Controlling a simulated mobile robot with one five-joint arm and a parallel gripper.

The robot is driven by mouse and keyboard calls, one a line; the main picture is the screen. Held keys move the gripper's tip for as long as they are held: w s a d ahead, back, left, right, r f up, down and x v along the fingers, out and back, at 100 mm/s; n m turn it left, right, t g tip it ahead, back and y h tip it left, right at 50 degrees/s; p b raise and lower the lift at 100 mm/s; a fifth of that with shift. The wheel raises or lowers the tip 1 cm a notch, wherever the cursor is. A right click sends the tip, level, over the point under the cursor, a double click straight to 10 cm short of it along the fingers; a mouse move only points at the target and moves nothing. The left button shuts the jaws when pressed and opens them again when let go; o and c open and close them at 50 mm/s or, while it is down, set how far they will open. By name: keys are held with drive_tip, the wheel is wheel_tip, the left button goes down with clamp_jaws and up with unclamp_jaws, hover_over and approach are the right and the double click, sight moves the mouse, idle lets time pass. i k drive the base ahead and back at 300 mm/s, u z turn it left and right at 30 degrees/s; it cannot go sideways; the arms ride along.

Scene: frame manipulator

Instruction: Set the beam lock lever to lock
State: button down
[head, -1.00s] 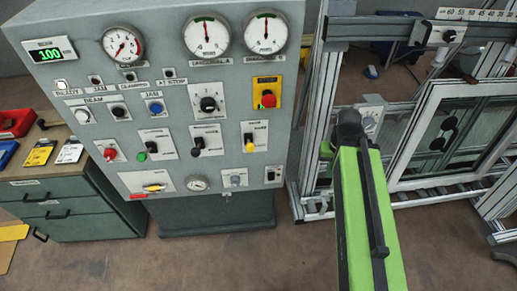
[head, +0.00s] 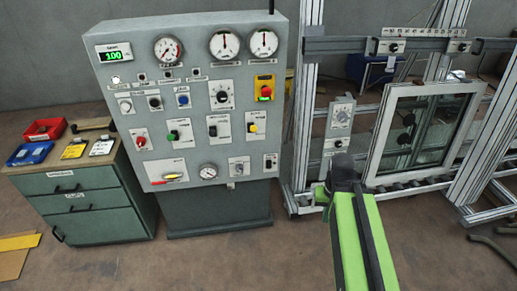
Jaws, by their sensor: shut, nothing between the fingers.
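A grey control console (head: 190,105) stands left of centre in the head view. Its labels are too small to read, so I cannot tell for sure which lever is the beam lock lever. My green arm rises at the lower right, apart from the console in the picture. My gripper's fingers do not show.
An aluminium frame stand (head: 302,110) with a window frame (head: 420,130) stands right of the console. A green drawer cabinet (head: 90,200) with red and blue trays stands at the left. Bare floor (head: 250,262) lies in front of the console.

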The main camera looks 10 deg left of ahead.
sight(253, 128)
drive_tip(key=z, duration=0.2)
drive_tip(key=k, duration=0.25)
drive_tip(key=u, duration=0.7)
drive_tip(key=i, duration=1)
drive_tip(key=u, duration=1.9)
drive_tip(key=k, duration=0.8)
drive_tip(key=z, duration=0.7)
drive_tip(key=i, duration=0.5)
drive_tip(key=u, duration=0.1)
